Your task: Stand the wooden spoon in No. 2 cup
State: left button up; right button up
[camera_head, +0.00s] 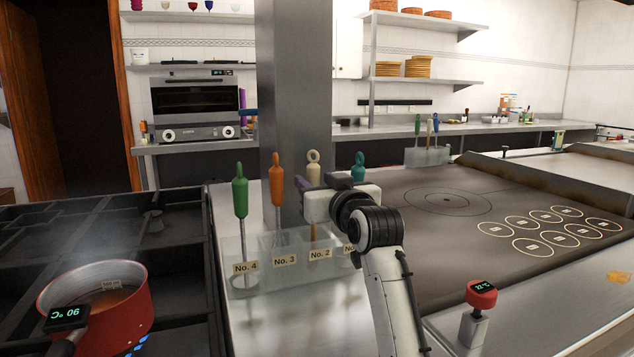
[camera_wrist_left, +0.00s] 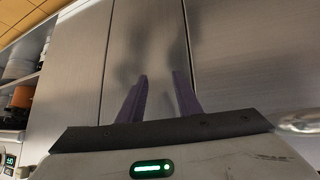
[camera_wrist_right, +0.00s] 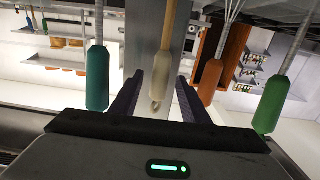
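The wooden spoon (camera_head: 312,230) has a cream handle with a ring at its top. It stands upright, its shaft going down into the clear cup labelled No. 2 (camera_head: 328,269). My right gripper (camera_head: 322,183) is in front of its handle and covers part of it. In the right wrist view the cream handle (camera_wrist_right: 154,82) shows upside down between the two fingers (camera_wrist_right: 159,76), with gaps on both sides. I cannot tell how deep it sits between them. The spoon's lower end is hidden. My left gripper (camera_wrist_left: 161,74) is open and empty, facing steel panels.
A green-handled tool (camera_head: 240,190) stands in No. 4, an orange-handled one (camera_head: 277,185) in No. 3, and a teal-handled one (camera_head: 358,165) to the right. A red pot (camera_head: 120,315) sits on the burners at left. A steel column (camera_head: 295,100) rises behind the cups.

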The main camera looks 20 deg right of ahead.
jog(key=s, duration=1)
jog(key=shift+s, duration=0.2)
jog(key=shift+d, duration=0.1)
